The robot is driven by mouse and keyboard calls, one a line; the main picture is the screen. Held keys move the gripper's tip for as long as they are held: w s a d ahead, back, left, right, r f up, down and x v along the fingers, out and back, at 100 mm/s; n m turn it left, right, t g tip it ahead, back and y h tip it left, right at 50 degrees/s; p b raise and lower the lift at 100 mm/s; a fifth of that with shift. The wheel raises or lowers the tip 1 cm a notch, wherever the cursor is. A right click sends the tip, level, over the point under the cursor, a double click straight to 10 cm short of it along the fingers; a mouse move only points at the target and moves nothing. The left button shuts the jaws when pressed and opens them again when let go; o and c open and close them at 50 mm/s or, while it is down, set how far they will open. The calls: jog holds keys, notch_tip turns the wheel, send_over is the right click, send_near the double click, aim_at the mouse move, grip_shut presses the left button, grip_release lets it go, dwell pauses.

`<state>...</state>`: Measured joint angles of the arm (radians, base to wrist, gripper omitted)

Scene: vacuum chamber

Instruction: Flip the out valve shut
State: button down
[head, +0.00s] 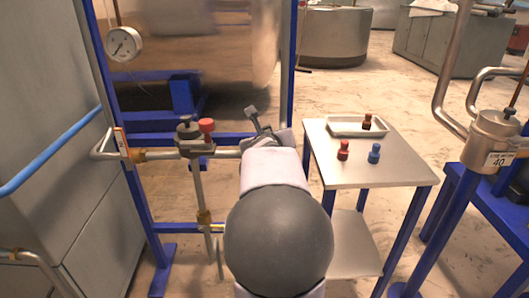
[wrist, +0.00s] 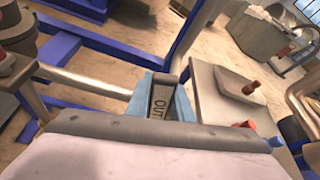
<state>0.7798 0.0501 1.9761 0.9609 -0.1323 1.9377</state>
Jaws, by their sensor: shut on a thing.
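The out valve's handle, a grey lever marked OUT (wrist: 157,108), shows in the wrist view between the light-blue fingers of my gripper (wrist: 161,96). My gripper is shut on this handle, with a finger on either side. A metal pipe (wrist: 88,83) runs in from the left toward the handle. In the head view my own arm covers most of the gripper and the valve body, so the handle's exact angle to the pipe is hard to tell.
Left of my arm stands a pipe fitting with a red knob (head: 206,126) and a gauge (head: 124,44) above. A side table (head: 390,176) on the right bears a tray (head: 345,132) and small red and blue pieces. A blue frame (head: 290,60) stands behind.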

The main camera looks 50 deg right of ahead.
jog(key=shift+s+d+m+t+y+b, duration=0.4)
jog(key=shift+s+d+m+y+b, duration=0.25)
jog(key=shift+m+b, duration=0.35)
jog(key=shift+s, duration=0.1)
jog(key=c, duration=1.6)
grip_release()
jog(key=shift+d, duration=0.1)
jog(key=shift+o, duration=0.2)
jog(key=shift+r, duration=0.1)
jog(key=p+v, duration=0.2)
jog(key=v, duration=0.5)
jog(key=shift+s, duration=0.1)
